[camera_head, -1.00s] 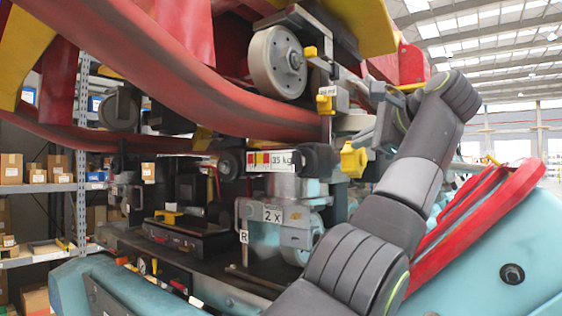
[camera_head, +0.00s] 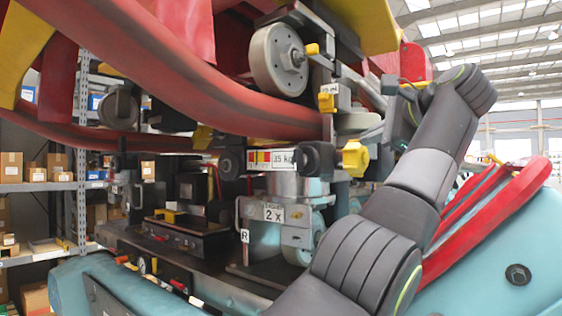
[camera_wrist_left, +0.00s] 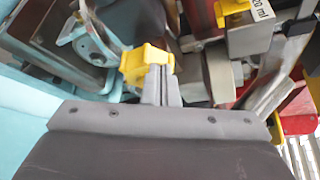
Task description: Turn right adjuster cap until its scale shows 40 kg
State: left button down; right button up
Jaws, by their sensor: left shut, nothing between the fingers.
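The right adjuster's yellow cap (camera_head: 355,158) is at the right end of a dark cylinder. Its white scale plate (camera_head: 283,160) with red and yellow bands appears to read 35 kg. A small R plate (camera_head: 245,236) is below it. My left gripper (camera_head: 393,112) is up and to the right of the cap, partly hidden by my own arm. In the left wrist view my left gripper's fingers (camera_wrist_left: 160,72) are shut together and empty. Their tips overlap the yellow cap (camera_wrist_left: 135,66) there; I cannot tell whether they touch it. My right gripper is not in view.
A smaller yellow knob (camera_head: 327,97) on a bracket is above the cap. A grey wheel (camera_head: 277,61) and a red rail (camera_head: 170,85) hang close overhead. A metal block with a 2 x plate (camera_head: 273,213) is below. Shelves with boxes stand at the left.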

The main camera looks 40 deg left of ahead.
pick_arm(q)
jog(key=d, duration=0.4)
jog(key=shift+s+d, duration=0.2)
dwell(0.5)
